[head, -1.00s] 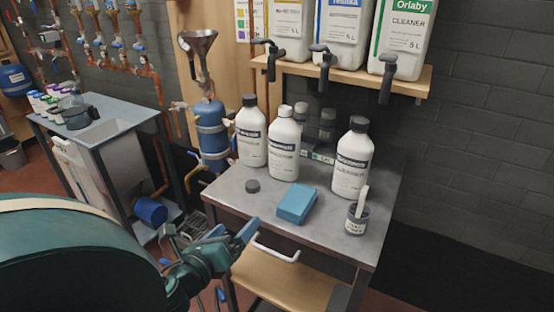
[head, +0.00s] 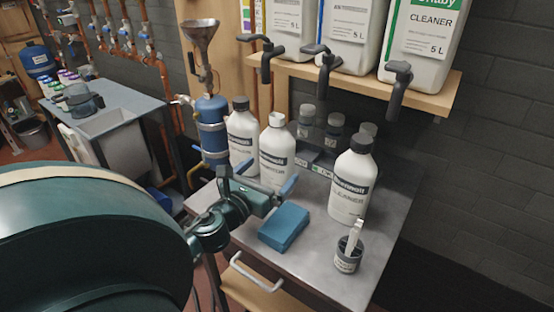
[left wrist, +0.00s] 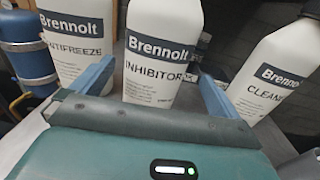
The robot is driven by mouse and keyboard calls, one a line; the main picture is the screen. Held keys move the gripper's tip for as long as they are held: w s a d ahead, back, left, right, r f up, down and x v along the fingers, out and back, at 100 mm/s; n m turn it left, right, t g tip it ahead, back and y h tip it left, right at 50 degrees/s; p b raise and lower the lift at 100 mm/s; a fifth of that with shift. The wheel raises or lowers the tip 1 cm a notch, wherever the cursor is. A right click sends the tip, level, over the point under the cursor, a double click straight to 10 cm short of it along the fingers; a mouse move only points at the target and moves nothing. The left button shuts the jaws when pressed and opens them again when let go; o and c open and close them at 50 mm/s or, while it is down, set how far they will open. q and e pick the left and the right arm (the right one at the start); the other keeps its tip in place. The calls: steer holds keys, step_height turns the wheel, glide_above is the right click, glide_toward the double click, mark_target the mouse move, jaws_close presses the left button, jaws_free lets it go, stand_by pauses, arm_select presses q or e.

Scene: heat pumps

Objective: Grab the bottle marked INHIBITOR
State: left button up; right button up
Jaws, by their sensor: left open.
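The INHIBITOR bottle (head: 277,152) is white with a dark label band and stands upright between two similar bottles; its top looks white. In the left wrist view the INHIBITOR bottle (left wrist: 160,45) stands ahead, between the finger directions. The ANTIFREEZE bottle (head: 242,138) is to its left, also in the left wrist view (left wrist: 75,38). The CLEANER bottle (head: 352,183) is to its right, also in the left wrist view (left wrist: 276,72). My left gripper (head: 258,178) is open and empty, in front of the INHIBITOR bottle; contact is not visible. My right gripper is not in view.
A blue block (head: 284,227) lies on the bench (head: 310,262) near the gripper. A small dark pot (head: 347,258) with a white-handled tool stands right. A shelf (head: 437,92) with large canisters overhangs the back. Small dark-capped bottles stand behind. A blue cylinder (head: 211,130) stands left.

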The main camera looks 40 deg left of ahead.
mark_target(271, 166)
arm_select(q)
steer(key=w, duration=0.2)
steer(key=w+a, duration=0.1)
steer(key=w, duration=0.1)
steer(key=shift+w+a+r+p, duration=0.1)
steer(key=shift+a+r+p, duration=0.1)
steer(key=shift+p, duration=0.2)
steer(key=shift+w+f, duration=0.1)
steer(key=shift+w, duration=0.35)
steer(key=shift+c, duration=0.4)
steer(key=c, duration=1.4)
